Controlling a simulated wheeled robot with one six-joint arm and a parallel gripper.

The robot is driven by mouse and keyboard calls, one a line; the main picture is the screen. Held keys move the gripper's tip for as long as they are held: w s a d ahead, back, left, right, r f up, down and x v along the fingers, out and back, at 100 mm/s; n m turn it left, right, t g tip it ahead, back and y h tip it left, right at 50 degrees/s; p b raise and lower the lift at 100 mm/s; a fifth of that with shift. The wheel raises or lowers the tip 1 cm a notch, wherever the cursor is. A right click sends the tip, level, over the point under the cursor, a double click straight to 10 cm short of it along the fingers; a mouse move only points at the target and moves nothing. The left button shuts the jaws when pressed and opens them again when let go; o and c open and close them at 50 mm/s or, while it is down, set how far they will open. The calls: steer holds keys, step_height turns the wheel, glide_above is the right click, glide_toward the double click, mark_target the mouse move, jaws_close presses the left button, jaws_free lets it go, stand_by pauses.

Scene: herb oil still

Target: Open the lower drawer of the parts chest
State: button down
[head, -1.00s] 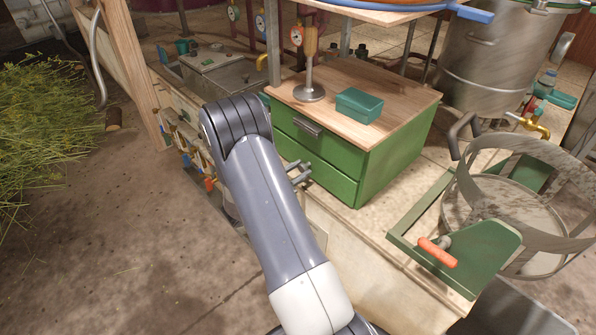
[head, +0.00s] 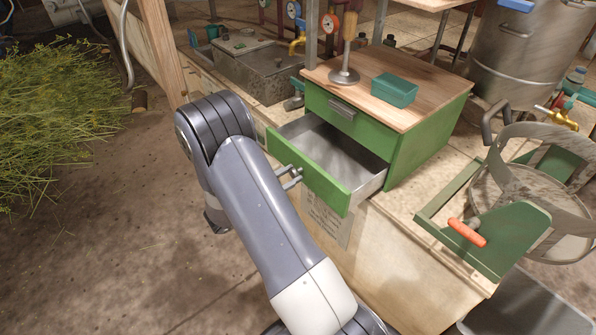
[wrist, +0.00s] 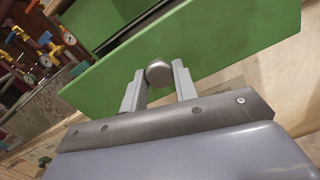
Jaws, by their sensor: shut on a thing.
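The parts chest (head: 418,140) is green with a wooden top and stands on the counter. Its lower drawer (head: 325,185) is pulled well out, and its grey metal inside shows empty. The upper drawer (head: 345,115) is shut, with a grey handle. My gripper (head: 296,176) is at the lower drawer's front. In the wrist view, my gripper (wrist: 158,82) has its two fingers on either side of a round grey knob (wrist: 159,72) on the green drawer front (wrist: 215,45), shut on it.
A green frame with an orange handle (head: 467,232) is at the right.

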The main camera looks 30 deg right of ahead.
steer(key=shift+s+a, duration=0.15)
steer(key=shift+a, duration=0.95)
steer(key=shift+s+a, duration=0.15)
steer(key=shift+a, duration=0.95)
steer(key=c, duration=1.1)
jaws_free()
steer(key=s+a+p, duration=0.1)
steer(key=a, duration=0.9)
steer(key=shift+s+a, duration=0.25)
steer(key=shift+a, duration=0.1)
steer(key=shift+d, duration=0.1)
steer(key=d, duration=0.4)
steer(key=w+d, duration=0.1)
steer(key=d, duration=0.3)
steer(key=d+b, duration=0.1)
steer(key=d, duration=0.3)
steer(key=shift+w, duration=0.35)
